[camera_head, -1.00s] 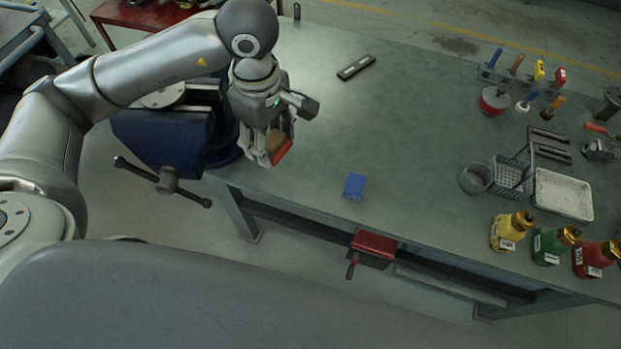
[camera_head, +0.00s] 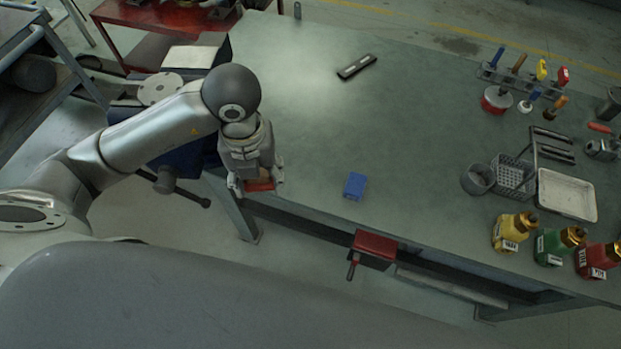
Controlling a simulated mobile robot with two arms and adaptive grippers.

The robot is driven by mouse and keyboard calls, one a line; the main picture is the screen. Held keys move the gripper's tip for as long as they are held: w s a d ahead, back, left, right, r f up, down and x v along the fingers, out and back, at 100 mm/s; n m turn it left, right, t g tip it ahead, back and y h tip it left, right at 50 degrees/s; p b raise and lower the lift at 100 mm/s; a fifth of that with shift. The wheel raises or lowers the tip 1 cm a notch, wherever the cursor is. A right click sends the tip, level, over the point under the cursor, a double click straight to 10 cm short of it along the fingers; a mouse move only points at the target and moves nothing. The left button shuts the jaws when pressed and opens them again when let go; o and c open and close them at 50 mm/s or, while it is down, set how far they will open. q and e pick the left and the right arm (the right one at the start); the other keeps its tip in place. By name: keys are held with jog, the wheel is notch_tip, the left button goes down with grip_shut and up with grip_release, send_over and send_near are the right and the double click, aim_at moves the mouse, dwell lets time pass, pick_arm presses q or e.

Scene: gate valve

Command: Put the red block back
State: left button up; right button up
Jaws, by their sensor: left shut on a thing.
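My left gripper (camera_head: 257,187) points down near the front left edge of the workbench, left of the blue block. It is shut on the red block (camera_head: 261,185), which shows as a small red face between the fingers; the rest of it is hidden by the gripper. I cannot tell whether the block touches the bench. A blue block (camera_head: 354,186) lies on the bench to the right, apart from the gripper. My right gripper is not in view.
The green workbench (camera_head: 320,130) is clear in its middle. A dark blue vise (camera_head: 190,150) stands at its left, partly behind my arm. A red clamp (camera_head: 374,249) sits at the front edge. Bottles (camera_head: 512,230), a tray (camera_head: 567,195) and a tool rack (camera_head: 520,82) stand at right.

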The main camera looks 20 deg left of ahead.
pick_arm(q)
jog(key=n, duration=0.3)
jog(key=shift+s+a+f+n, duration=0.15)
jog(key=shift+s+f+n, duration=0.15)
jog(key=shift+s+f, duration=0.1)
jog(key=shift+w, duration=0.15)
jog(key=w+d+f+p, duration=0.2)
jog(key=w+d+f, duration=0.25)
jog(key=w, duration=0.25)
jog(key=p, duration=0.1)
send_over(312, 183)
jog(key=s, duration=0.1)
jog(key=f, duration=0.4)
jog(key=shift+a, duration=0.25)
jog(key=shift+w+d+f, duration=0.3)
jog(key=shift+w+f, duration=0.2)
jog(key=shift+f, duration=0.2)
notch_tip(312, 183, down, 3)
jog(key=shift+p, duration=0.45)
jog(key=shift+f, duration=0.2)
